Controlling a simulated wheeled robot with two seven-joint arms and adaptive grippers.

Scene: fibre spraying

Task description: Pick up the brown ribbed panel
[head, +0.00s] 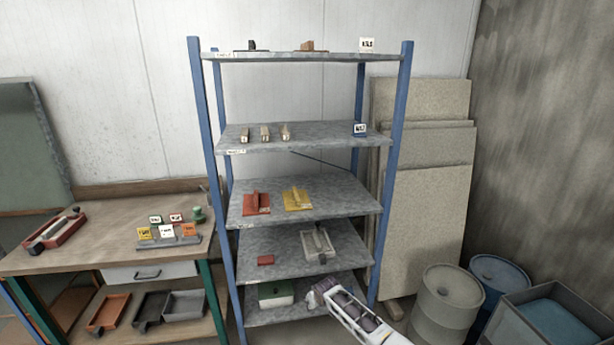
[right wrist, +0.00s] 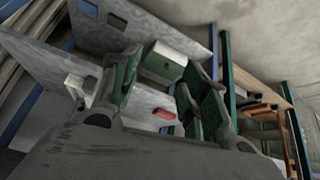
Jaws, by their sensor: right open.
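I cannot make out a brown ribbed panel for certain in either view. A small brown block (head: 307,46) lies on the top shelf, but it is too small to tell ribs. My right gripper (head: 317,293) is at the lower right front of the blue-post rack. It is open, with nothing seen held. In the right wrist view its green fingers (right wrist: 160,90) stand apart, with a white-and-green box (right wrist: 165,62) beyond them and a red block (right wrist: 169,130) lower down. My left gripper is not in view.
The green-and-white box (head: 276,293) sits on the bottom shelf, left of my right gripper. A workbench (head: 95,252) stands at left. Large beige boards (head: 425,215) lean on the wall. A grey drum (head: 446,300), a blue drum (head: 500,280) and a bin (head: 500,325) fill the right.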

